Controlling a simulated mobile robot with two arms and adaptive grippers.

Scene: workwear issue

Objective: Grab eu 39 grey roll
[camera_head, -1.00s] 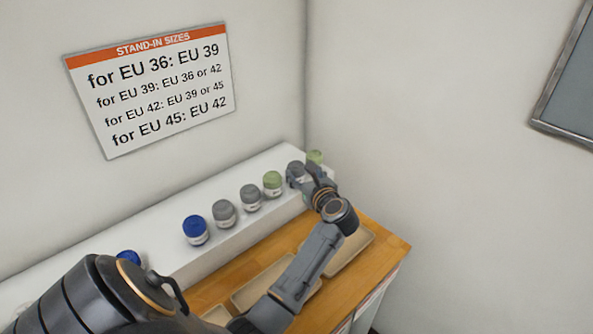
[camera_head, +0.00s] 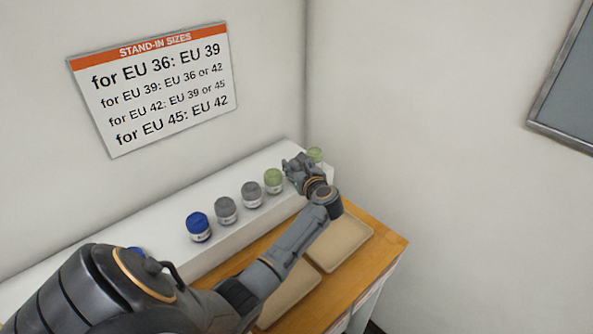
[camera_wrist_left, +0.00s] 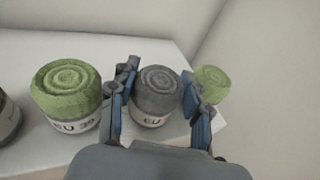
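A grey roll (camera_wrist_left: 156,94) with a white band stands between the two fingers of my left gripper (camera_wrist_left: 160,100) in the left wrist view. The band reads "EU"; the number is hidden. The fingers are apart, one on each side of the roll, and I see a gap at the right finger. In the head view my left gripper (camera_head: 298,168) covers this roll near the far end of the white shelf. Two other grey rolls, (camera_head: 252,194) and (camera_head: 226,210), stand further left; their labels are too small to read. My right gripper is not in view.
A green roll marked EU 39 (camera_wrist_left: 68,92) stands close left of the gripper, and another green roll (camera_wrist_left: 212,84) close right. Blue rolls (camera_head: 198,226) stand further left on the white shelf (camera_head: 236,238). Trays (camera_head: 340,244) lie on the wooden top below. A size sign (camera_head: 152,90) hangs behind.

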